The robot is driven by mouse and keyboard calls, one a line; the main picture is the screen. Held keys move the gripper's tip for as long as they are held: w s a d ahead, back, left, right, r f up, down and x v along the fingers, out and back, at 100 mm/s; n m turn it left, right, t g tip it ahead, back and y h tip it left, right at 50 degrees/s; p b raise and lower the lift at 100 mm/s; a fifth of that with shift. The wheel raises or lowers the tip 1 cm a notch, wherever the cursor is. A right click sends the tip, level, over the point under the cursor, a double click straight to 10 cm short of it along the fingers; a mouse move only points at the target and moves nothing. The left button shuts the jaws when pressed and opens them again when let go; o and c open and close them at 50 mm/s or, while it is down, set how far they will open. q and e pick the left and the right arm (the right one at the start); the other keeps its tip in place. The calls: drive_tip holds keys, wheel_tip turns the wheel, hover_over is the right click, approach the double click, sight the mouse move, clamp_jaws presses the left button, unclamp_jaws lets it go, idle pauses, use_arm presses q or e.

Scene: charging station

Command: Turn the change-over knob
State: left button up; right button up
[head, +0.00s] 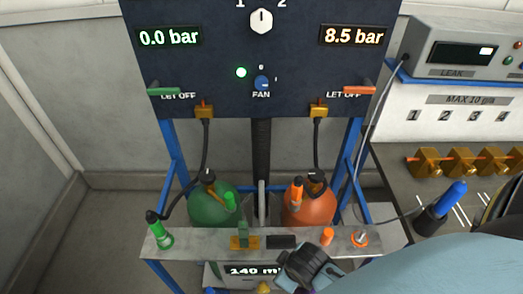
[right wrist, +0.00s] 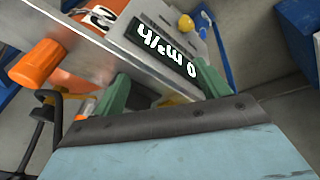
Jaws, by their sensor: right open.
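The change-over knob (head: 261,20) is a white knob at the top of the dark panel, between the labels 1 and 2. Its dark mark points about straight up. My right gripper comes in from the lower right; its dark body shows near the front edge of the grey shelf, well below the knob, and its fingers are hard to make out there. In the right wrist view its two green fingers (right wrist: 165,80) stand apart with nothing held between them, in front of a flow display. The knob is not in that view. My left gripper is not in view.
The dark panel (head: 215,55) reads 0.0 bar left and 8.5 bar right, with a blue fan knob (head: 262,83) and green and orange let-off levers. A green bottle (head: 205,207) and an orange bottle (head: 308,210) stand below. A leak tester (head: 465,50) stands right.

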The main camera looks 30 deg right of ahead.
drive_tip(key=w+d+r+n+t+h+p, duration=0.1)
drive_tip(key=w+d+r+n+t, duration=0.15)
drive_tip(key=w+r, duration=0.35)
drive_tip(key=w+d+r+n+t+h+p, duration=0.1)
drive_tip(key=w+d+r+n+h, duration=0.15)
drive_tip(key=r, duration=0.55)
drive_tip(key=n+t+h, duration=0.7)
drive_tip(key=n+t, duration=0.5)
drive_tip(key=n, duration=0.9)
approach(261, 23)
drive_tip(key=p+x, duration=0.2)
drive_tip(key=x, duration=0.7)
drive_tip(key=shift+w+d+r, duration=0.1)
drive_tip(key=shift+w+d, duration=0.15)
drive_tip(key=shift+w, duration=0.05)
